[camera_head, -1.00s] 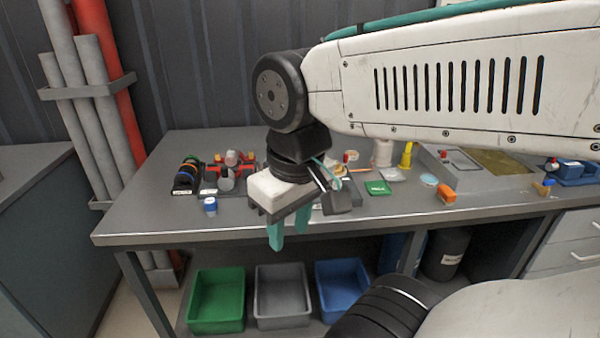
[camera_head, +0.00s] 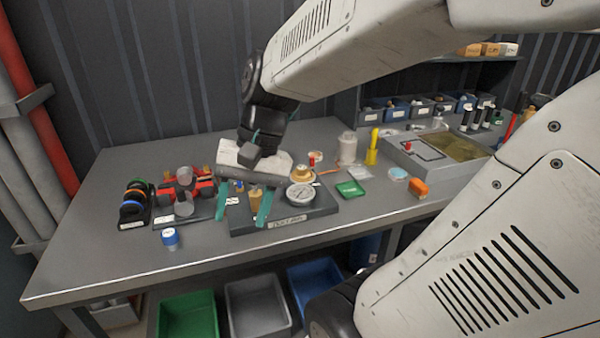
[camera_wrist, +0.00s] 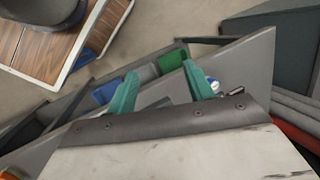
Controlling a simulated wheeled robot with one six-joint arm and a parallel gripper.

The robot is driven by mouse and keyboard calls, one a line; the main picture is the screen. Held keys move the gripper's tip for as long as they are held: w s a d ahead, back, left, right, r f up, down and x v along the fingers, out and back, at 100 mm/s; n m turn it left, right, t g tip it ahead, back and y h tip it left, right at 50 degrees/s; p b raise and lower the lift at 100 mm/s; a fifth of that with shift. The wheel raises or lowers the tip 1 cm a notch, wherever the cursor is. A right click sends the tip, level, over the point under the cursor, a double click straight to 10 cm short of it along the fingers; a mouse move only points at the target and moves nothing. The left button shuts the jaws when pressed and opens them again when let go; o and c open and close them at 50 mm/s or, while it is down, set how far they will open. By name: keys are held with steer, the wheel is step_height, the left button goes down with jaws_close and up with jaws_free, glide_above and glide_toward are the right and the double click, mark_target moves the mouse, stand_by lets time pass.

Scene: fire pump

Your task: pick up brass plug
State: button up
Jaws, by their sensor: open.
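A small brass-coloured piece, seemingly the brass plug (camera_head: 256,194), stands on a dark labelled tray (camera_head: 290,222) on the bench. It shows between my gripper's teal fingers in the head view, but I cannot tell whether it lies between them or behind. My gripper (camera_head: 242,214) is open and empty, over the tray's left part. Its fingers also show apart in the wrist view (camera_wrist: 160,76), with no plug visible there. A round gauge (camera_head: 300,193) and another brass-coloured part (camera_head: 303,174) are on the tray to the right.
A blue-and-white cap (camera_head: 171,238) and a rack of coloured rings (camera_head: 133,205) are at left. A red holder with clear cups (camera_head: 187,186) stands between rack and tray. A green packet (camera_head: 350,188) and an orange block (camera_head: 418,189) lie right.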

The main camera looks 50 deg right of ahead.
steer(key=w+d+f+m+t+y, duration=0.2)
steer(key=w+d+m+y, duration=0.1)
steer(key=w+d+m, duration=0.3)
steer(key=m+t+h, duration=0.1)
steer(key=m+t, duration=0.7)
steer(key=m, duration=0.6)
glide_above(307, 175)
steer(key=s+a, duration=0.4)
steer(key=a, duration=0.4)
steer(key=f, duration=0.5)
steer(key=shift+w+d, duration=0.1)
steer(key=shift+w, duration=0.1)
steer(key=s+d+f+m+h, duration=0.1)
steer(key=d+m, duration=0.1)
steer(key=d, duration=0.1)
steer(key=s+d+f+m+t+h, duration=0.1)
steer(key=d, duration=0.2)
steer(key=s+d+f+m+t+h, duration=0.1)
steer(key=d+m, duration=0.1)
steer(key=d, duration=0.2)
steer(key=shift+f+m, duration=0.25)
steer(key=shift+m, duration=0.05)
steer(key=shift+w+f+t, duration=0.2)
steer(key=shift+w+t, duration=0.1)
steer(key=x, duration=0.7)
steer(key=shift+s+a, duration=0.1)
steer(key=shift+a, duration=0.05)
jaws_close()
